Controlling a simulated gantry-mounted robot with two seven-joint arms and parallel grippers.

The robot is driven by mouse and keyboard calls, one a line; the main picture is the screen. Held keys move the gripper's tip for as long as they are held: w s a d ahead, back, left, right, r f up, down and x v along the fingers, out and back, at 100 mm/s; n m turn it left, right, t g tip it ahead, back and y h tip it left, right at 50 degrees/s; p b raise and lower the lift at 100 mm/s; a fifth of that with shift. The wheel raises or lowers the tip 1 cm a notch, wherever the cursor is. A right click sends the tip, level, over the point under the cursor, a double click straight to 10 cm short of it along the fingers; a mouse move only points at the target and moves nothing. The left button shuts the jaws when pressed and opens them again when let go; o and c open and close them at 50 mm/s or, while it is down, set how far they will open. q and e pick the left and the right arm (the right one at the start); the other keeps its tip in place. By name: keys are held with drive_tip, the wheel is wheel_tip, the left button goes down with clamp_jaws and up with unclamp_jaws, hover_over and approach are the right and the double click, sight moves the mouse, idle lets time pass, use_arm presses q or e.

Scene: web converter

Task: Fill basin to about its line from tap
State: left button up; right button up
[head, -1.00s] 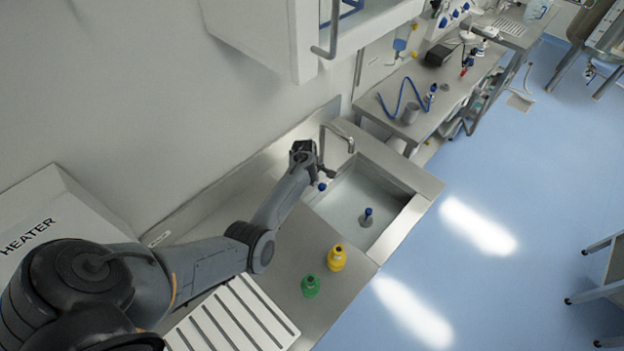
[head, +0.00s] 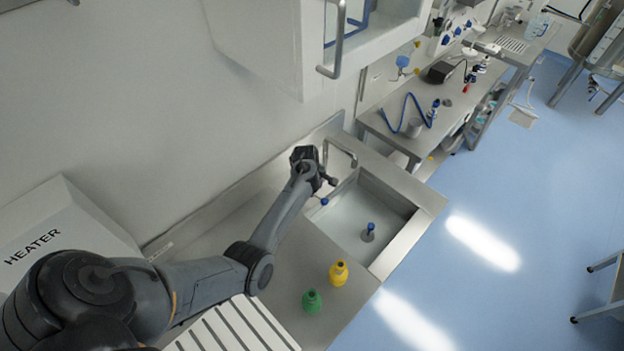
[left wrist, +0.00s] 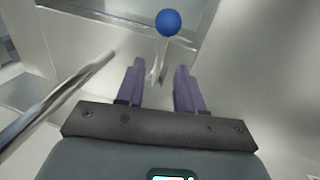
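The basin (head: 398,241) is a steel sink set into the counter; a grey plug with a blue top (head: 368,232) stands in it. Whether it holds water I cannot tell. The curved tap spout (head: 342,148) rises behind it; it also shows as a metal bar in the left wrist view (left wrist: 62,92). A blue knob (head: 324,201) sits at the basin's left edge, and a blue ball-shaped knob shows ahead of the fingers in the left wrist view (left wrist: 168,22). My left gripper (head: 327,182) is beside the tap, its purple fingers (left wrist: 155,80) apart and empty. My right gripper is out of view.
A yellow bottle (head: 338,274) and a green bottle (head: 312,301) stand on the counter near its front edge. A slatted white rack (head: 232,328) lies left of them. A wall cabinet (head: 270,50) hangs above. A side bench (head: 440,110) stands beyond the basin.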

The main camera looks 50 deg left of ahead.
use_arm(q)
wheel_tip(320, 180, up, 6)
drive_tip(key=s, duration=0.1)
drive_tip(key=shift+d, duration=0.1)
idle(0.4)
